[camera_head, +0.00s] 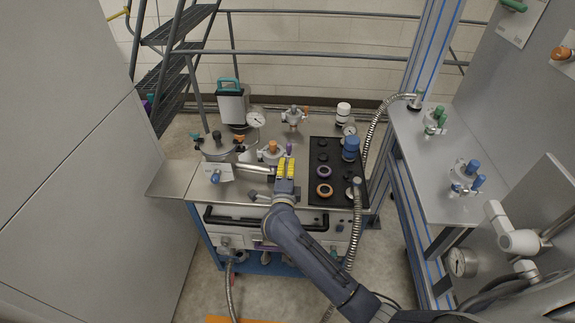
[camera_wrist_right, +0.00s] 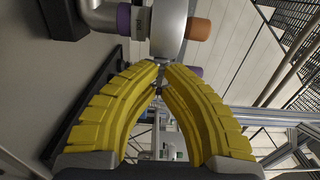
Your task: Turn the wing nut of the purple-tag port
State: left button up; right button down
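My right gripper (camera_head: 286,162) reaches over the cart from the front, its yellow fingers pointing away. It also shows in the right wrist view (camera_wrist_right: 161,66), its fingertips close together; whether they grip anything is unclear. Just beyond them is a metal port body (camera_wrist_right: 170,25) with an orange cap (camera_wrist_right: 196,28) and a purple end (camera_wrist_right: 124,20). A second purple piece (camera_wrist_right: 196,71) shows beside the right fingertip. In the head view a small purple piece (camera_head: 289,149) stands by an orange-topped fitting (camera_head: 272,147). No wing nut is clearly visible. My left gripper is out of view.
A black panel (camera_head: 324,205) with several ringed ports lies right of the gripper. A gauge (camera_head: 256,119), a canister (camera_head: 233,104) and a blue-handled fitting (camera_head: 216,176) stand to the left. A flexible metal hose (camera_head: 370,130) runs along the cart's right side.

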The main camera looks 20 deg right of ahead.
jog(key=c, duration=1.6)
grip_release()
jog(key=shift+s, duration=0.1)
jog(key=v, duration=1.1)
jog(key=shift+s+a, duration=0.15)
jog(key=shift+s, duration=0.2)
